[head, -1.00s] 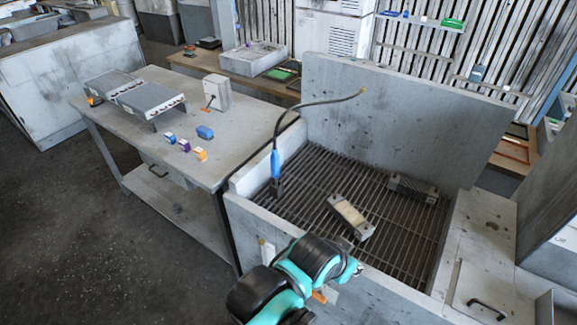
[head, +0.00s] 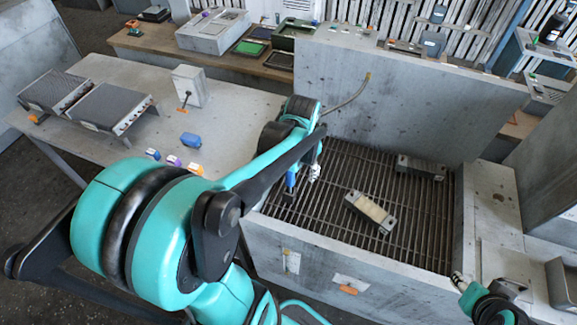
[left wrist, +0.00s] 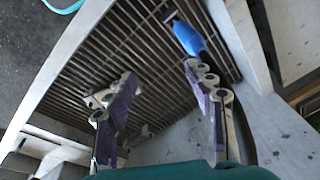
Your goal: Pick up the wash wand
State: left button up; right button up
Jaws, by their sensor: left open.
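The wash wand (head: 291,180) has a blue handle and a dark end, and stands at the left side of the grated wash basin (head: 340,262). My left arm hides its upper part in the head view. In the left wrist view the blue handle (left wrist: 188,38) lies beyond the right finger. My left gripper (head: 315,172) is open and empty, just right of the wand in the head view. Its two spread fingers (left wrist: 160,78) show over the grate, with the wand outside them. My right gripper (head: 461,282) is at the lower right, and its jaws are too small to judge.
A metal block (head: 370,212) and a darker one (head: 420,167) lie on the grate. The hose (head: 350,96) runs to the basin's back wall (head: 420,95). The left table (head: 235,115) holds heat-sink-like units (head: 110,105), a grey box (head: 188,85) and small coloured blocks (head: 190,139).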

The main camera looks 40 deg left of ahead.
pick_arm(q)
jog(key=m+g+p, duration=0.1)
jog(key=g+p, duration=0.1)
send_over(290, 173)
jog(key=shift+w+a+f+h, duration=0.15)
jog(key=shift+w+a+f, duration=0.05)
jog(key=shift+f, duration=0.3)
jog(key=shift+w+a+f+h, duration=0.15)
jog(key=shift+f, duration=0.3)
jog(key=shift+a+f, duration=0.15)
jog(key=shift+f, duration=0.2)
jog(key=f, duration=0.2)
jog(key=f+b, duration=0.1)
jog(key=f, duration=0.4)
jog(key=shift+w+f+b, duration=0.25)
jog(key=shift+w+b, duration=0.05)
jog(key=shift+b, duration=0.1)
pick_arm(e)
jog(key=shift+r, duration=0.75)
pick_arm(q)
grip_shut()
pick_arm(e)
jog(key=shift+d, duration=0.1)
